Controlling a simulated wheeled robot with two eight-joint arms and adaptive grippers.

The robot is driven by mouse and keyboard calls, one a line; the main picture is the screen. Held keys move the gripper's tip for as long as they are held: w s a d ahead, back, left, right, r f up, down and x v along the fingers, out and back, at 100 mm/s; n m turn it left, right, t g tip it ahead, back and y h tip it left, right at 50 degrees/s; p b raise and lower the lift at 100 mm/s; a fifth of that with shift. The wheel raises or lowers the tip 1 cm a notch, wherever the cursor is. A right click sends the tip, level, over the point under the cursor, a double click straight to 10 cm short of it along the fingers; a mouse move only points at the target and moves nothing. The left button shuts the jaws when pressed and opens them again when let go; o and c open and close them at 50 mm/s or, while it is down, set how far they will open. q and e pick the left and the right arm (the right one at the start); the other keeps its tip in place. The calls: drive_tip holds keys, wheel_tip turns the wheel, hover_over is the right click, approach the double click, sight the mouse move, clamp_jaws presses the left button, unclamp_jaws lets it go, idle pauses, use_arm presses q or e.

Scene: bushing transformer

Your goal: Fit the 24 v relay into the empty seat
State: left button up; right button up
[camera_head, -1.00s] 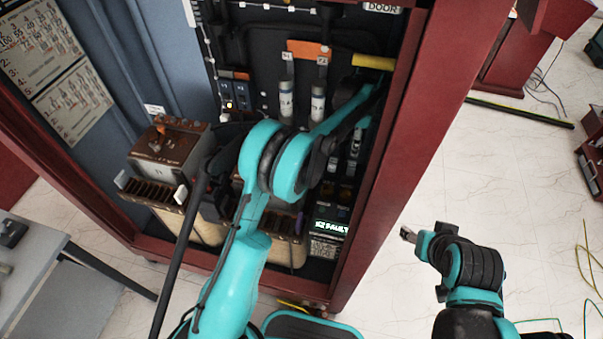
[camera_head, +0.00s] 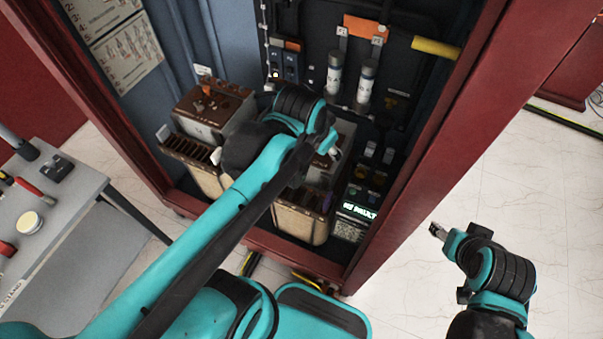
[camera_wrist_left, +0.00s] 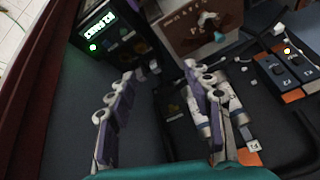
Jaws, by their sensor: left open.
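My left gripper (camera_wrist_left: 160,73) is open and empty in the left wrist view, its two purple-padded fingers spread inside the cabinet. In the head view its wrist is in front of the panel and hides much of its fingers. Two small blue plug-in modules (camera_head: 283,66) sit side by side at the panel's upper left; they also show in the left wrist view (camera_wrist_left: 288,70). I cannot read which module, if any, is the 24 V relay. I cannot make out the empty seat. My right gripper (camera_head: 437,231) is outside the cabinet at the right, its jaws too small to judge.
Two pale cylindrical fuses (camera_head: 350,82) stand on the panel. Brown-topped transformers (camera_head: 213,110) fill the lower cabinet, beside a lit fault display (camera_head: 359,210). The red cabinet frame (camera_head: 440,120) bounds the right side. A grey table (camera_head: 62,215) with tools stands at left.

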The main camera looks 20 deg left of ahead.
use_arm(q)
drive_tip(key=s+a+f+n+t, duration=0.1)
drive_tip(key=s+a+f+n, duration=0.1)
drive_tip(key=s+f+n, duration=0.2)
drive_tip(key=s, duration=0.3)
drive_tip(key=shift+s+a+t, duration=0.15)
drive_tip(key=shift+t, duration=0.15)
drive_tip(key=shift+f, duration=0.2)
